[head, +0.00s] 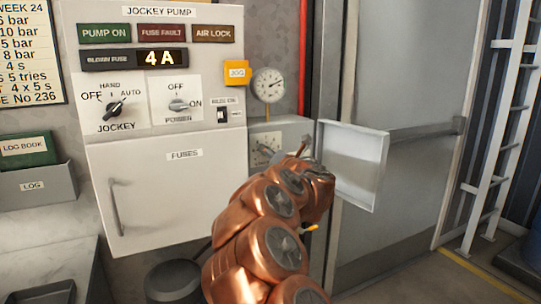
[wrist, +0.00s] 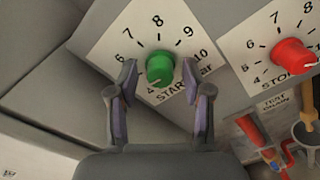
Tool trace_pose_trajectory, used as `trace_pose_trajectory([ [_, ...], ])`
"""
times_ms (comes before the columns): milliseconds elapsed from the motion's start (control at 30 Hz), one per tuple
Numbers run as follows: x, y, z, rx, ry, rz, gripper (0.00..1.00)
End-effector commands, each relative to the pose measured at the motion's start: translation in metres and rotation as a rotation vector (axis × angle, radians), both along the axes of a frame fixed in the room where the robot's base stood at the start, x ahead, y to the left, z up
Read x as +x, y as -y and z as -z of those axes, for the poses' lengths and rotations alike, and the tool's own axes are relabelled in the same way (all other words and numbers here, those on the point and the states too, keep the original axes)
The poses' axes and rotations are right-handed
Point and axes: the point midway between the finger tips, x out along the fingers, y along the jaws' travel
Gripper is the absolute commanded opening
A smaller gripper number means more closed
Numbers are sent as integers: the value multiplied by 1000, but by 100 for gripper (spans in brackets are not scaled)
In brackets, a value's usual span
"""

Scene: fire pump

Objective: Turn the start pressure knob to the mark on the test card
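The start pressure knob (wrist: 160,68) is green, on a white dial plate lettered START with numbers up to 10. A small pale mark shows on its lower-left side, near the 4; its exact setting is hard to read. My gripper (wrist: 158,74) is open, one finger at each side of the knob; I cannot tell whether they touch it. In the head view my gripper (head: 290,153) reaches into the small open box (head: 297,126) and hides most of the dials. The test card (head: 22,55) hangs at the far left, its left edge cut off; 6, 10, 5 and 8 bar are readable.
A red STOP knob (wrist: 292,54) is close right of the green one. Below it are a red-handled part (wrist: 252,130) and a cup-like fitting (wrist: 305,132). The box's open door (head: 352,163) stands right of my arm. A pressure gauge (head: 268,84) is above the box.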

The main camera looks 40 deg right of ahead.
Motion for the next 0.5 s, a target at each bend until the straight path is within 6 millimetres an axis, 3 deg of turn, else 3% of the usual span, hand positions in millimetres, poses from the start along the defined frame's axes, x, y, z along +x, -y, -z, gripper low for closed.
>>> trace_pose_trajectory([
  [67,0,0,0,0,0,0,38],
  [433,0,0,0,0,0,0,0],
  [500,0,0,0,0,0,0,0],
])
